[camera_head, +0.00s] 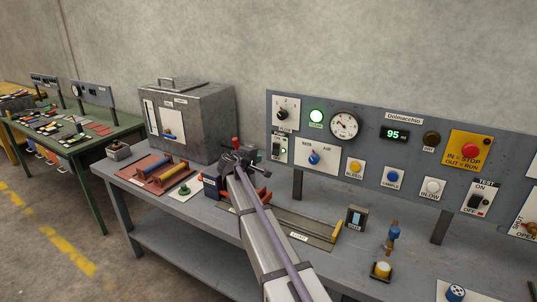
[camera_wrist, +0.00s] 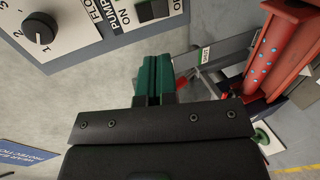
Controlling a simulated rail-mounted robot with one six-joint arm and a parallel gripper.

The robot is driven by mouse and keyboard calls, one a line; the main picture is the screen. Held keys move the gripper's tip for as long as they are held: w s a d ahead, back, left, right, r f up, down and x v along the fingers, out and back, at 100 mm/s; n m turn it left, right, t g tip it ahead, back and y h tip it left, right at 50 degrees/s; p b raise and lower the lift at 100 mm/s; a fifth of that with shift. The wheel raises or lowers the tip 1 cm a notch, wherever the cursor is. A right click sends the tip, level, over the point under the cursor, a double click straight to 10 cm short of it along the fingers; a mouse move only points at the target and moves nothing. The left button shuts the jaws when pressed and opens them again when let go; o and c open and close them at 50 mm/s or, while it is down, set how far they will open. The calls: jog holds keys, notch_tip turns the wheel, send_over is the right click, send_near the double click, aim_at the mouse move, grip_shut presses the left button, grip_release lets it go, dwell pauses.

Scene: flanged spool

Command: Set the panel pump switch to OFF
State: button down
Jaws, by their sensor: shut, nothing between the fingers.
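The pump switch (camera_head: 277,149) is a small dark switch on a white plate at the left end of the grey control panel (camera_head: 375,115), below the flow knob. A small green light shows beside it. In the wrist view its black body (camera_wrist: 150,10) is at the top edge, cut off by the frame, with PUMP and ON lettering beside it. I cannot tell which position it is in. My gripper (camera_head: 252,160) is in front of the panel's left end, left of and slightly below the switch. In the wrist view its green fingers (camera_wrist: 153,68) are shut and empty, apart from the switch.
The flow knob (camera_wrist: 39,33) is near the switch. A red-and-blue clamp-like fixture (camera_head: 225,180) stands on the bench below my gripper. A grey metal box (camera_head: 205,120) stands to the left. Other panel buttons and a red stop button (camera_head: 470,148) are to the right.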

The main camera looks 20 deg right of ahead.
aim_at(275, 153)
jog(key=b+x, duration=0.4)
jog(key=x, duration=0.9)
jog(key=shift+w+a+f, duration=0.15)
jog(key=shift+w+d+f, duration=0.1)
jog(key=shift+w+d, duration=0.15)
jog(key=shift+d, duration=0.2)
